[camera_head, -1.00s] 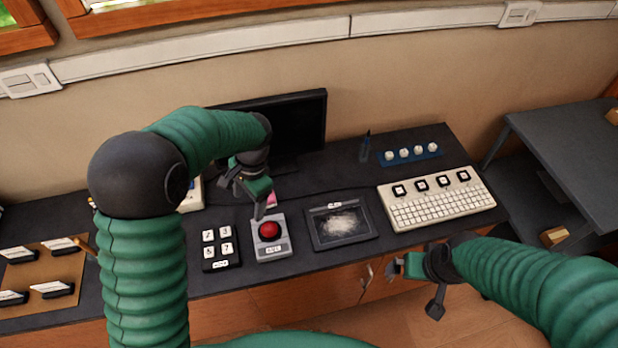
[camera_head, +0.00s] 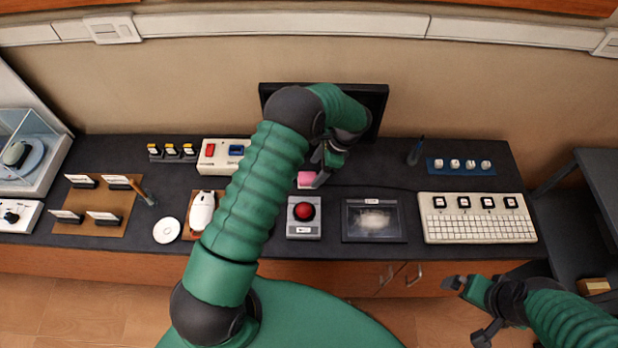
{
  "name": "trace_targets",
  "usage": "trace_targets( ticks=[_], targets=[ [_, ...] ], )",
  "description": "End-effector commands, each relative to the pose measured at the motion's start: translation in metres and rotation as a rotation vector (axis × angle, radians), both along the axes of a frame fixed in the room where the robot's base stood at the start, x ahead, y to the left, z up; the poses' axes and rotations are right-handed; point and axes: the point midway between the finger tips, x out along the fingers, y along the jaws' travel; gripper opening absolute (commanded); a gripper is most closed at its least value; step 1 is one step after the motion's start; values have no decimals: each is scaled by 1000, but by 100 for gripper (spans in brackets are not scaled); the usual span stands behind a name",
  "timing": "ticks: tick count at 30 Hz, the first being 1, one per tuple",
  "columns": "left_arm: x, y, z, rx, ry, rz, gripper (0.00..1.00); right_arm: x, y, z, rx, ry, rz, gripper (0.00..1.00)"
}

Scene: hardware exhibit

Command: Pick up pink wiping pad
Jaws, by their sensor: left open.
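The pink wiping pad (camera_head: 305,179) is a small pink block on the dark counter, behind the box with the red button. My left gripper (camera_head: 318,172) is open right at the pad, with its fingers pointing down. Part of the pad is hidden by the gripper, and I cannot tell whether the fingers touch it. My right gripper (camera_head: 466,310) is in front of the counter at the lower right, with its fingers spread apart and empty.
The red button box (camera_head: 304,230) stands just in front of the pad. A dark framed panel with a whitish smudge (camera_head: 374,220) and a white keyboard (camera_head: 478,228) are to the right. A black monitor (camera_head: 376,101) stands behind. A white mouse (camera_head: 201,212) lies left.

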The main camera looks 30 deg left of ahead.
Motion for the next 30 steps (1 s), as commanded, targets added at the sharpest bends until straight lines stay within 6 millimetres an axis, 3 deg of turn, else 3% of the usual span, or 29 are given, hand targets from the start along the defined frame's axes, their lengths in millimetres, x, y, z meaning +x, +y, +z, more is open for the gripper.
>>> trace_targets(
  ticks=[10, 17, 30],
  targets=[
    [-15, 21, -44, -1, 1, -1, 71, 0, 0, 17, 0, 0, 0, 100],
    [-15, 23, -49, 0, -2, -1, 71, 0, 0, 16, 0, 0, 0, 100],
    [-15, 23, -48, 0, -1, 0, 15, 0, 0, 16, 0, 0, 0, 100]
  ],
)
